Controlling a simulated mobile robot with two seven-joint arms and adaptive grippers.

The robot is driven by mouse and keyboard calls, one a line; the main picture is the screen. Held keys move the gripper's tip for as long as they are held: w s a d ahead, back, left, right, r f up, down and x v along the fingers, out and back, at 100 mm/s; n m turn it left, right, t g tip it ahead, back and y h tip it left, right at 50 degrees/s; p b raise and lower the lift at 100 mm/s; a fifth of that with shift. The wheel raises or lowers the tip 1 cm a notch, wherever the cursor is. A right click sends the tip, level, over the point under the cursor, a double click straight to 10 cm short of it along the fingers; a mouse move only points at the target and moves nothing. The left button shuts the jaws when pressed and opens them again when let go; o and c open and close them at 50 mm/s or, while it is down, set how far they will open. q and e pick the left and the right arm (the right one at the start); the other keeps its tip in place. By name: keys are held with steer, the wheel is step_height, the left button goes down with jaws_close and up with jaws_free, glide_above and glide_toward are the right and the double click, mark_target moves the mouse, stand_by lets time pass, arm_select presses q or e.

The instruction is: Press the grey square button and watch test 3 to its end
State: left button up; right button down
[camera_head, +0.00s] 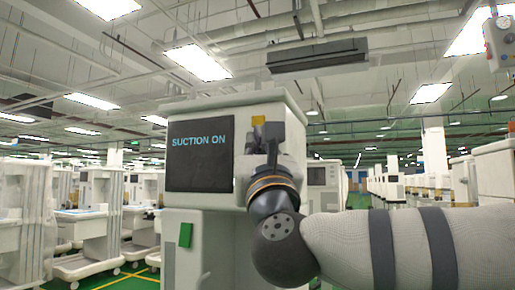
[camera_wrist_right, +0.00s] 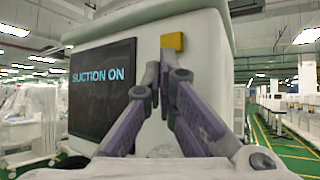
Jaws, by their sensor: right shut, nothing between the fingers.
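The cart (camera_head: 205,102) carries a dark screen (camera_head: 200,155) that reads "SUCTION ON" in blue; the screen also shows in the right wrist view (camera_wrist_right: 102,88). A yellow square button (camera_head: 258,120) sits to the right of the screen, and it also shows in the right wrist view (camera_wrist_right: 173,41). My right gripper (camera_head: 266,130) is shut and empty in front of the panel. In the right wrist view its fingertips (camera_wrist_right: 164,62) are just below the yellow button; I cannot tell whether they touch the panel. I cannot make out the grey square button; the fingers hide part of the panel.
A green square (camera_head: 185,235) is on the cart's lower front. Wrapped carts (camera_head: 25,215) stand to the left, and more carts line the right side. My right arm covers the lower right of the head view. A green aisle (camera_wrist_right: 285,150) runs along the right.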

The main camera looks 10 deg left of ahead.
arm_select(q)
steer(key=shift+s, duration=0.1)
arm_select(e)
steer(key=shift+w, duration=0.2)
steer(key=shift+s, duration=0.15)
steer(key=shift+s+a, duration=0.1)
steer(key=shift+s, duration=0.6)
arm_select(q)
steer(key=shift+r, duration=0.1)
arm_select(e)
steer(key=shift+s, duration=0.1)
arm_select(q)
steer(key=shift+w+r+p, duration=0.4)
steer(key=shift+w+p, duration=0.05)
steer(key=shift+w, duration=0.1)
arm_select(e)
steer(key=s, duration=0.2)
steer(key=s+a, duration=0.1)
steer(key=s, duration=0.1)
steer(key=shift+s, duration=0.4)
